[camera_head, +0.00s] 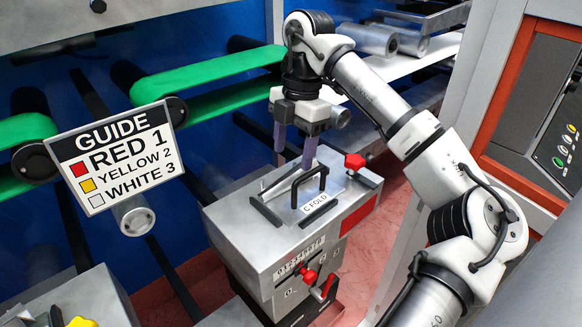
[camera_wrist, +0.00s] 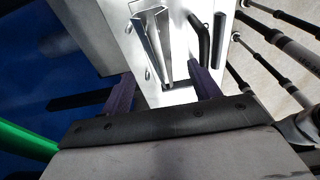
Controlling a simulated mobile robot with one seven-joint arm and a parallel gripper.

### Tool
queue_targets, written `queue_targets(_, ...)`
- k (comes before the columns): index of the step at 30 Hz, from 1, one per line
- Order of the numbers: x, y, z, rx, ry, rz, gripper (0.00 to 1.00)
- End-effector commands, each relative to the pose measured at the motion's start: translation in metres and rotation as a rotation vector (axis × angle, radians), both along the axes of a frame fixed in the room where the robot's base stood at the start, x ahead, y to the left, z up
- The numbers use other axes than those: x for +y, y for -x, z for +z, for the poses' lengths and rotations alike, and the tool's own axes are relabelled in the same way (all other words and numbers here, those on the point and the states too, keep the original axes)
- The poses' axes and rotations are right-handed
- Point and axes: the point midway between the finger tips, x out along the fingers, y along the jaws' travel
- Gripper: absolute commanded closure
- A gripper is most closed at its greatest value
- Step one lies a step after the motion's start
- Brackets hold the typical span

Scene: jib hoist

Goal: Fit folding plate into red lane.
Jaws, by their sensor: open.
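The folding plate (camera_head: 317,207), a pale plate labelled "C FOLD" with a black loop handle (camera_head: 310,184), lies on top of a grey machine box, between dark bars. In the wrist view the plate (camera_wrist: 181,88) is bright, with a silver folded strip (camera_wrist: 150,45) on it and the black handle (camera_wrist: 203,40) beside that. My gripper (camera_head: 293,158) is open, its purple fingers pointing down just above the plate, near the handle. No lane marked red is clearly identifiable.
A guide sign (camera_head: 113,155) reads red 1, yellow 2, white 3. The grey box (camera_head: 245,240) has a red knob (camera_head: 355,160), a red side patch (camera_head: 358,215), a numbered scale (camera_head: 298,258) and red levers (camera_head: 308,276). Green belts (camera_head: 205,75) run behind; a cabinet stands right.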

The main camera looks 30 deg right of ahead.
Motion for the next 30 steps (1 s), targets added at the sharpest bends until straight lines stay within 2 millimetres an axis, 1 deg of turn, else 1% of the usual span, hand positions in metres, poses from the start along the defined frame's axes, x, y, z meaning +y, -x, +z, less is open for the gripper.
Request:
queue_targets(1, -0.002, 0.0, 0.009, 0.0, 0.005, -0.002, 0.39)
queue_targets(6, -0.006, -0.001, 0.038, 0.0, 0.004, -0.002, 0.39)
queue_targets(9, -0.008, -0.001, 0.052, -0.001, 0.004, -0.001, 0.39)
queue_targets(12, -0.009, -0.002, 0.062, 0.001, 0.002, -0.001, 0.39)
queue_targets(18, -0.01, -0.002, 0.072, 0.0, -0.001, 0.002, 0.39)
queue_targets(30, -0.01, -0.002, 0.072, 0.0, -0.001, 0.002, 0.39)
